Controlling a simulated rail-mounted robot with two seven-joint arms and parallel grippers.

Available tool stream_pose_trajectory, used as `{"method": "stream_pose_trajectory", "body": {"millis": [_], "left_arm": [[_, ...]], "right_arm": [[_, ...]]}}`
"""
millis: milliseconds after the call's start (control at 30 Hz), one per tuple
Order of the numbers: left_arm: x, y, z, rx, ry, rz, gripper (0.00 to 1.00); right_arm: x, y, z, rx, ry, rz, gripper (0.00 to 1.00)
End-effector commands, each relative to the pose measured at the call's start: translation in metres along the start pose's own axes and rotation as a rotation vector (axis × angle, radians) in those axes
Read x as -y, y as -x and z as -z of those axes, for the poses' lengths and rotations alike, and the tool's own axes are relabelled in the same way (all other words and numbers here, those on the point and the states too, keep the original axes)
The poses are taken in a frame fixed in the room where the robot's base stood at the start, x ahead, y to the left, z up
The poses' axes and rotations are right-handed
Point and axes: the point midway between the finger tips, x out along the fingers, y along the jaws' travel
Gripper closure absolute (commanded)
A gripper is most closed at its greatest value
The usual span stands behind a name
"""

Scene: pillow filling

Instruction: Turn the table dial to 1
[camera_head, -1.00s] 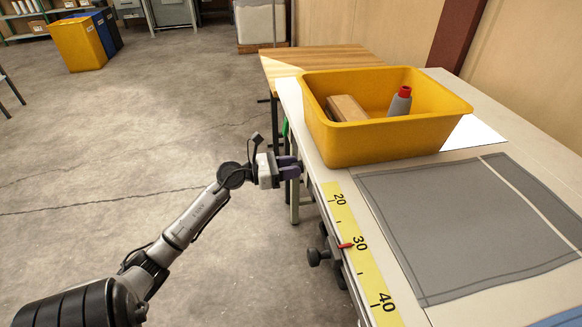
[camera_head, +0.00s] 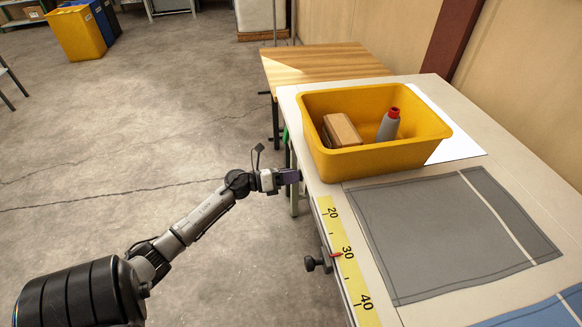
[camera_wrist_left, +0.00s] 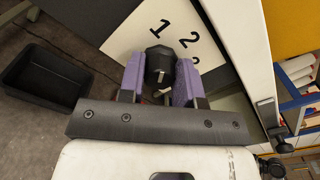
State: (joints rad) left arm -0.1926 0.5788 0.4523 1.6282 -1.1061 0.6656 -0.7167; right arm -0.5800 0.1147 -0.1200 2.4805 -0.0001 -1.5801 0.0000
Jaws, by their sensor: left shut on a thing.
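The table dial (camera_wrist_left: 159,58) is a black knob with a light mark, in front of a white plate (camera_wrist_left: 130,38) in the left wrist view. The plate shows a 1, a 2 and part of another number at the right. I cannot tell which number the mark points to. My left gripper (camera_head: 296,175) is at the table's left edge in the head view. Its purple fingers stand on both sides of the knob and are shut on it. The dial is hidden in the head view. My right gripper is not in view.
A yellow bin (camera_head: 380,160) with a brown block (camera_head: 341,130) and a grey bottle (camera_head: 388,127) stands on the table. A yellow scale (camera_head: 345,262) and a dark knob (camera_head: 318,264) line the left edge. Grey cloth (camera_head: 440,230) lies in front. A black box (camera_wrist_left: 45,75) is below.

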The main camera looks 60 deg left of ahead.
Motion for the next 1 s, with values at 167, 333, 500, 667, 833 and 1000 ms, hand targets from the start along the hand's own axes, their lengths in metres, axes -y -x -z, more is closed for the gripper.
{"method": "stream_pose_trajectory", "body": {"millis": [167,333,500,667,833,1000], "left_arm": [[0.002,0.000,-0.003,0.000,0.103,-0.001,0.92],[0.001,0.000,-0.002,0.000,0.167,0.000,0.92],[0.000,0.000,-0.001,0.000,0.201,0.000,0.92],[-0.001,0.000,0.000,0.000,0.214,0.001,0.92],[-0.001,0.000,0.000,0.001,0.215,0.001,0.92],[-0.001,0.000,0.000,0.000,0.215,0.001,0.92]], "right_arm": [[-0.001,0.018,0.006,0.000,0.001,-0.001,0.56],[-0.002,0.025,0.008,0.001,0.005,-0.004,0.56],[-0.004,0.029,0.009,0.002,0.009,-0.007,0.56],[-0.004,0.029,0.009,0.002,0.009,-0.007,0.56],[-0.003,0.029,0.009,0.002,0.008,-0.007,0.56],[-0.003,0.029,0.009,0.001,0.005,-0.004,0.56]]}}
